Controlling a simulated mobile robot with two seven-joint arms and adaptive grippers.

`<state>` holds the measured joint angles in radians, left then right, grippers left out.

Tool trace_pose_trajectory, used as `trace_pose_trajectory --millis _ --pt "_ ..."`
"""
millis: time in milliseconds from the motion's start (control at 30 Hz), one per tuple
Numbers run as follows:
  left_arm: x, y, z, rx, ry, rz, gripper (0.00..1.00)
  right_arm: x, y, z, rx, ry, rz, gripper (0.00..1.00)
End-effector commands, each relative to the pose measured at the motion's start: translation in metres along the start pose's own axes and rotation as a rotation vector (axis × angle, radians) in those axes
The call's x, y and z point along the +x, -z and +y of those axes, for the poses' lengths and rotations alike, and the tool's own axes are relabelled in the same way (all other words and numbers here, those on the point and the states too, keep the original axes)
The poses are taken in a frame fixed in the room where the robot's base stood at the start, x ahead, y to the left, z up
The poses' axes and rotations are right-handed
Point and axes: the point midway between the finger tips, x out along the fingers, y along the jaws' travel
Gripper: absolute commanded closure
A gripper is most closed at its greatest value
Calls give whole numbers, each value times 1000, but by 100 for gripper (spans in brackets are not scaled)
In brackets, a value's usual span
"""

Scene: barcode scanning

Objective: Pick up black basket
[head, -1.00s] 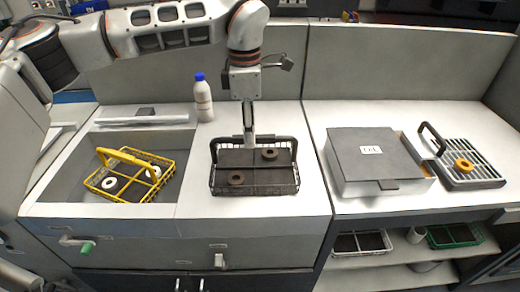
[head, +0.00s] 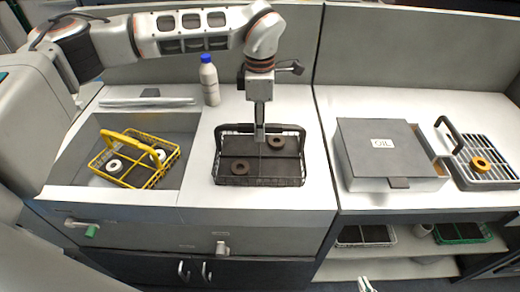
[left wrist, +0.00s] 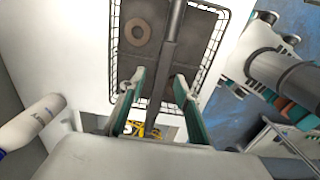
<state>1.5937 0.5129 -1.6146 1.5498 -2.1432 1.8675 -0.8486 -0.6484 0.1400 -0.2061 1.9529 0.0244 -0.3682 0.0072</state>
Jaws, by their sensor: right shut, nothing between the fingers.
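The black basket (head: 292,183) is a wire basket with a dark base and a raised black handle. It sits upright on the white counter, and two dark rings (head: 240,168) lie in it. My left gripper (head: 260,136) points down at the middle of the handle. In the left wrist view its two fingers (left wrist: 157,108) are apart, one on each side of the handle bar (left wrist: 167,55). Contact with the bar cannot be made out. My right gripper (head: 365,285) just shows at the bottom edge of the head view, shut and empty, away from the basket.
A yellow basket (head: 130,135) with white rings stands in the sink at left. A white bottle (head: 209,82) with a blue cap stands behind. A grey box marked OIL (head: 385,160) and a rack (head: 490,165) with a black handle are at right. Low partitions close the back.

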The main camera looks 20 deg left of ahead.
Motion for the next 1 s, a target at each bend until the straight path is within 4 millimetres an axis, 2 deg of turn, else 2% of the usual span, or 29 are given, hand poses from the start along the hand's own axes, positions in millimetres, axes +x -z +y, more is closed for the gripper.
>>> trace_pose_trajectory --millis 1000 --pt "8 0 0 0 -1 -1 67 0 -2 -1 5 0 -4 100"
